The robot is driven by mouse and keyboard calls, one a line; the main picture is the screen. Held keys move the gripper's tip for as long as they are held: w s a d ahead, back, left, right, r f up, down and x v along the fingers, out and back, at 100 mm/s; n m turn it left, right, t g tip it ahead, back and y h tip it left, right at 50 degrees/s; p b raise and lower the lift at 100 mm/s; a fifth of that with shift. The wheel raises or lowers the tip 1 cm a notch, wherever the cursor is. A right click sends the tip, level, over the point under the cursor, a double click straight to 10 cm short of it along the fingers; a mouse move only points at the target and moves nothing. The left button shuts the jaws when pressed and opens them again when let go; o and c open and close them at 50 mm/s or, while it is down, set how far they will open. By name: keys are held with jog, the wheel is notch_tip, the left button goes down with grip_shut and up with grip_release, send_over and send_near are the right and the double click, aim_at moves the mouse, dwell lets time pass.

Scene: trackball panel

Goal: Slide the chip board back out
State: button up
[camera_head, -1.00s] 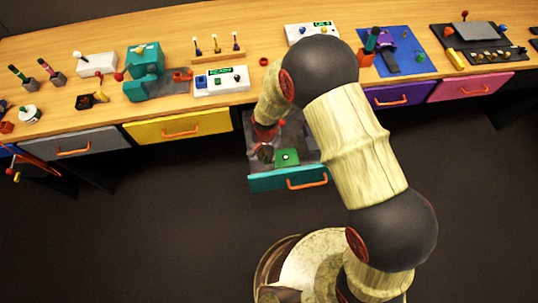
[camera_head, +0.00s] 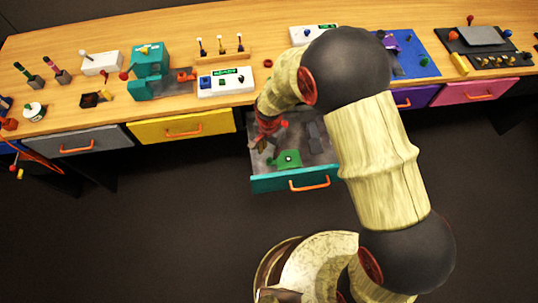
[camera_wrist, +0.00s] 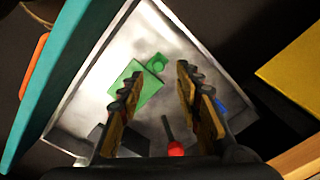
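A small green board (camera_head: 289,159) with a tab at one end lies in the open teal drawer (camera_head: 290,180). I take it for the chip board, but no chip markings can be made out. It also shows in the wrist view (camera_wrist: 134,86), flat on the pale drawer floor. My gripper (camera_wrist: 160,78) is open, and nothing shows between its fingers. The board appears beyond and partly behind the left finger; contact cannot be told. In the head view my gripper (camera_head: 260,143) is over the left part of the drawer, behind the board.
The drawer also holds a red-handled tool (camera_wrist: 175,149), a blue item (camera_wrist: 221,107) and dark grey pieces (camera_head: 316,134). A white panel (camera_head: 226,81) stands on the wooden tabletop (camera_head: 150,112) behind. A closed yellow drawer (camera_head: 182,127) is to the left. The floor in front is clear.

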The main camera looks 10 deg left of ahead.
notch_tip(320, 180, up, 6)
jog(key=shift+f, duration=0.1)
dwell(0.7)
jog(key=s+d+r+n+g, duration=0.1)
jog(key=s+d+r+n, duration=0.1)
jog(key=s+d+n, duration=0.3)
jog(key=s+d+r+t, duration=0.2)
jog(key=s+d+r, duration=0.2)
jog(key=r, duration=0.6)
jog(key=s+d+r+t, duration=0.2)
jog(key=s+d+r, duration=0.1)
jog(key=d+r, duration=0.6)
jog(key=s+d+r+t, duration=0.2)
jog(key=s+d+r, duration=0.2)
jog(key=d+r, duration=0.3)
notch_tip(320, 180, up, 5)
jog(key=shift+s+n+t, duration=0.3)
jog(key=shift+n, duration=0.1)
